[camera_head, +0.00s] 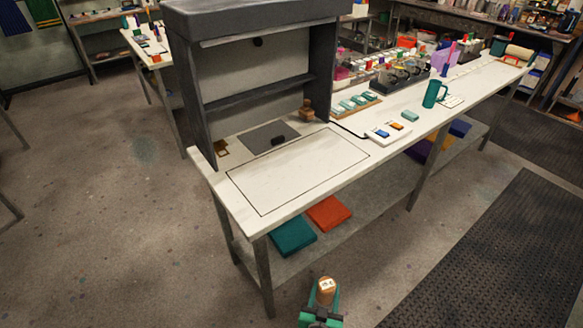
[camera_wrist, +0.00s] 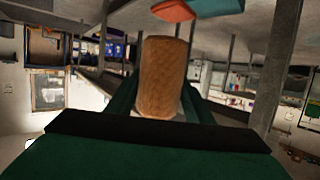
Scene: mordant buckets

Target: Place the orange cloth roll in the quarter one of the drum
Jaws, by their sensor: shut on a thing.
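My gripper (camera_head: 324,297) is at the bottom of the head view, low in front of the bench, away from the tabletop. It is shut on a brownish-orange roll (camera_head: 326,285) with a pale label on its top end; the marking is too small to read. The roll also shows large in the wrist view (camera_wrist: 163,75), upright in that picture between the green fingers. I cannot tell from its woven or grained look whether it is the orange cloth roll. I cannot make out a drum with quarters in either view.
A long white bench (camera_head: 300,180) carries a dark hood (camera_head: 185,85), a teal mug (camera_head: 433,94) and several small trays farther along. A teal folded slab (camera_head: 291,236) and an orange one (camera_head: 328,212) lie on its lower shelf. The floor (camera_head: 110,220) at left is clear.

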